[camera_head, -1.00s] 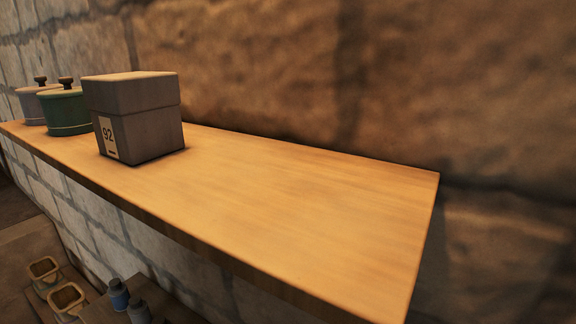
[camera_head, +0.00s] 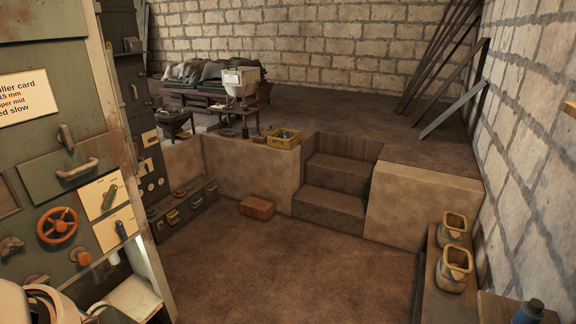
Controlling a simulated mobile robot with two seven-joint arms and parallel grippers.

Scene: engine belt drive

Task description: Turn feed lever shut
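A grey-green machine cabinet stands at the left edge. On its front are two pale plates with levers: an upper lever with a green handle (camera_head: 109,197), tilted, and a lower one with a dark handle (camera_head: 121,230). I cannot tell which is the feed lever, and the plate markings are too small to read. An orange handwheel (camera_head: 57,226) sits left of them. A card (camera_head: 25,97) above is partly cut off. White rounded parts at the lower left seem to be my own arm. Neither gripper can be made out.
The brown floor (camera_head: 280,270) in the middle is clear, apart from a small brown box (camera_head: 257,207). Steps (camera_head: 330,190) lead up to a raised area behind. A yellow crate (camera_head: 284,139) sits on the ledge. Two open pots (camera_head: 454,268) stand at the right.

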